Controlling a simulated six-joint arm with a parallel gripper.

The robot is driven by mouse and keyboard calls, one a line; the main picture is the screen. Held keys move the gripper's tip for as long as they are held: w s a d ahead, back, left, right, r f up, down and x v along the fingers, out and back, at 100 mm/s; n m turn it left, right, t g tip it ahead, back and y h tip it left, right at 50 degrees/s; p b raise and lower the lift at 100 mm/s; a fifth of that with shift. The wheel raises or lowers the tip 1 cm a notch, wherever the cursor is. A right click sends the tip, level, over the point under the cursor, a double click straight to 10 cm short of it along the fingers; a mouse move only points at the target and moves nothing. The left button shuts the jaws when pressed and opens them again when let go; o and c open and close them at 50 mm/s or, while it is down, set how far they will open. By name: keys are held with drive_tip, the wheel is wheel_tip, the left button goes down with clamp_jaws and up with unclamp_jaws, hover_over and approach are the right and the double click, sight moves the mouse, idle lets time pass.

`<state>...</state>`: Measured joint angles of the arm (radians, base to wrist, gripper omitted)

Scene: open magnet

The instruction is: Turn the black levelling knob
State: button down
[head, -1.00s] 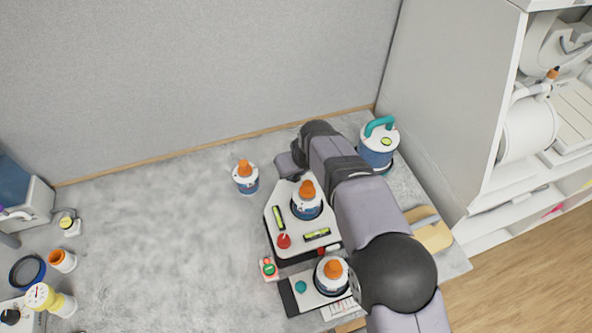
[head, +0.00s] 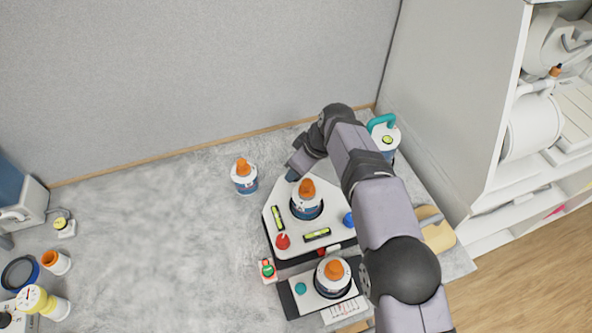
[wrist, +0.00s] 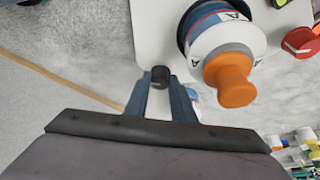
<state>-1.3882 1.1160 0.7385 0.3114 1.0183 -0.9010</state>
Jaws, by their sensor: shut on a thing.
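The black levelling knob (wrist: 160,74) shows in the wrist view at the edge of a white plate. My gripper (wrist: 161,86) has its two blue-grey fingers on either side of the knob and is shut on it. In the head view my gripper (head: 292,174) is at the far corner of the white plate (head: 329,199), and the black knob is hidden there. On the plate are a bottle with an orange cap (head: 307,198), a red knob (head: 283,241), a blue knob (head: 348,219) and two green bubble levels, one of them at the front (head: 317,235).
A second orange-capped bottle (head: 245,177) stands left of the plate. A lower unit with another orange-capped bottle (head: 333,276) sits in front. A teal-handled canister (head: 386,134) is behind my arm. The left-middle of the grey bench (head: 160,250) is clear.

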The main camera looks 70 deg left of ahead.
drive_tip(key=shift+w+a+r+n+g+p, duration=0.15)
drive_tip(key=shift+n+g+p, duration=0.25)
drive_tip(key=shift+n+p, duration=1)
drive_tip(key=shift+h+p, duration=0.3)
drive_tip(key=shift+p, duration=0.45)
drive_tip(key=c, duration=1.5)
unclamp_jaws()
drive_tip(key=shift+b+v, duration=0.95)
drive_tip(key=shift+b, duration=0.1)
drive_tip(key=shift+b+v, duration=0.8)
drive_tip(key=shift+v, duration=1.85)
